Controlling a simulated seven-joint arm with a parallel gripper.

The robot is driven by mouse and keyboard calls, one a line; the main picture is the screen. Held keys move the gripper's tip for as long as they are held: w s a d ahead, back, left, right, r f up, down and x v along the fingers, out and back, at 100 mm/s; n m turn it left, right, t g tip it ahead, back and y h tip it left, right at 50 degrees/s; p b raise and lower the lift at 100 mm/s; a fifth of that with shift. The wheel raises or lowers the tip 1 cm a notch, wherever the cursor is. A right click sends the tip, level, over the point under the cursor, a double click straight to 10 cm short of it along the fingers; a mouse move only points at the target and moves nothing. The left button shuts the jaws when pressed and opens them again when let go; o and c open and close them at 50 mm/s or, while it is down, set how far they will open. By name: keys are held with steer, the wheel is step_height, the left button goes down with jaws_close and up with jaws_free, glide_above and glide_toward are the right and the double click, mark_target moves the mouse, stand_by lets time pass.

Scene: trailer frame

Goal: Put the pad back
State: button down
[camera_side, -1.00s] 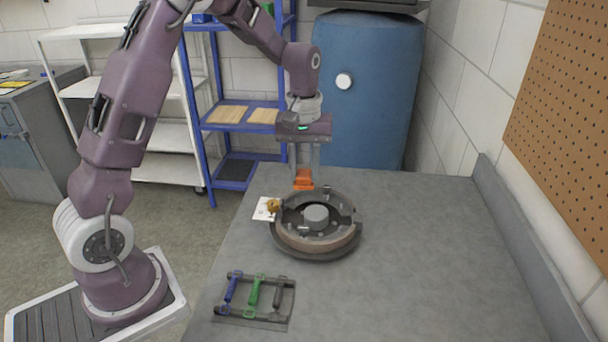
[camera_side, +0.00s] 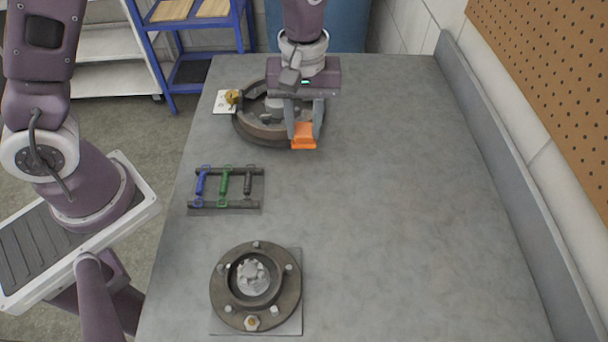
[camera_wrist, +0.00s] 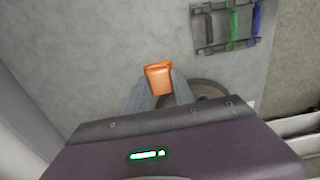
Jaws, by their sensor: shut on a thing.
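My gripper (camera_side: 304,128) is shut on a small orange piece (camera_side: 303,138), which also shows between the fingertips in the wrist view (camera_wrist: 158,78). I cannot tell for sure that this piece is the pad. In the side view it appears at the near right edge of the round brake drum assembly (camera_side: 262,131). The fingers and the piece hide part of the drum. In the wrist view the piece is seen against the grey table, with the drum (camera_wrist: 208,88) partly behind my gripper. Its exact height is unclear.
A dark rack (camera_side: 226,205) with blue, green and dark grey handled tools lies in front of the drum. A round bolted hub (camera_side: 256,318) sits on a plate nearer. A yellow-brown knob (camera_side: 232,97) is at the drum's left. The table's right side is clear, bounded by a raised edge (camera_side: 500,170).

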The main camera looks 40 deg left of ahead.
mark_target(305, 145)
steer(key=shift+s+d+f, duration=0.35)
steer(key=shift+d+f, duration=0.1)
steer(key=shift+f, duration=0.15)
steer(key=shift+s+d+f, duration=0.35)
steer(key=shift+d+f, duration=0.05)
steer(key=shift+f, duration=0.15)
step_height(305, 145, down, 8)
steer(key=shift+w, duration=0.1)
steer(key=shift+f, duration=0.1)
steer(key=c, duration=1.1)
jaws_free()
steer(key=shift+o, duration=0.2)
